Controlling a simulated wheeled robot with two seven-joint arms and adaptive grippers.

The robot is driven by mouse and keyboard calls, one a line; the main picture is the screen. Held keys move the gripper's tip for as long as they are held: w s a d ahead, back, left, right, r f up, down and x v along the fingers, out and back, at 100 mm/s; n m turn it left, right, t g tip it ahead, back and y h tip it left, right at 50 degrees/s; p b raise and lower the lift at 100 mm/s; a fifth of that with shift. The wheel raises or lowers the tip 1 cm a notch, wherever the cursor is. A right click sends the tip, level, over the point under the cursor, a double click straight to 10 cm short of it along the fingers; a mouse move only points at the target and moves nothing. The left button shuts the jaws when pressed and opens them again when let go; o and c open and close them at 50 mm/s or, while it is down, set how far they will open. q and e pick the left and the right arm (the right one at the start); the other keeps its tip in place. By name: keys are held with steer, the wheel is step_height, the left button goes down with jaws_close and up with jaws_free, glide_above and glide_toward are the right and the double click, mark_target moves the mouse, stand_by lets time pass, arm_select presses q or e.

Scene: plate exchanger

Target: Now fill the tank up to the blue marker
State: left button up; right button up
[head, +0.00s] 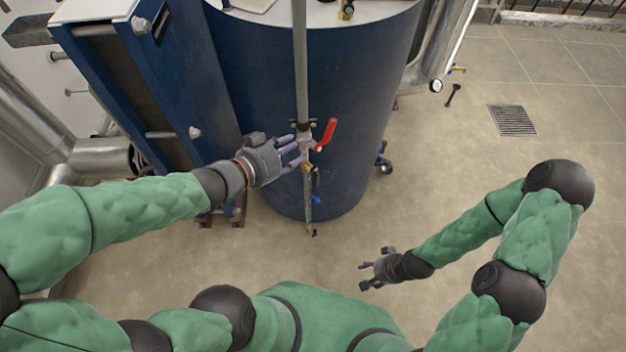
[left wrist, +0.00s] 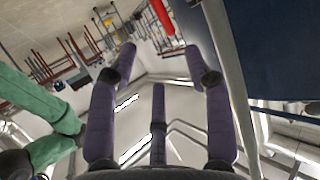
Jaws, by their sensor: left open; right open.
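The tank (head: 350,90) is a large dark blue cylinder at the centre of the head view. A grey vertical pipe (head: 300,60) runs down its front to a valve with a red lever handle (head: 326,135). The red handle (left wrist: 162,17) also shows at the top of the left wrist view. My left gripper (head: 297,152) is open, its fingers beside the valve, just left of the red handle. I cannot tell whether a finger touches the valve. My right gripper (head: 366,274) is open and empty over the floor, below and right of the tank. I cannot make out a blue marker.
Below the red handle are smaller brass fittings with a small blue handle (head: 316,199). A blue plate exchanger frame (head: 165,70) stands left of the tank. A floor drain grate (head: 512,120) lies at the right.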

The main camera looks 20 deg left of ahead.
mark_target(329, 131)
arm_select(q)
steer(key=w+d+f+t, duration=0.1)
steer(key=w+d, duration=0.1)
steer(key=w, duration=0.2)
steer(key=w+d+f+t+h+b, duration=0.1)
steer(key=w+d+f, duration=0.1)
steer(key=w, duration=0.2)
steer(key=w+d+f+t, duration=0.1)
steer(key=w+d+t, duration=0.1)
steer(key=w, duration=0.2)
steer(key=shift+f+h+b, duration=0.35)
steer(key=shift+f+h, duration=0.05)
stand_by(0.3)
jaws_close()
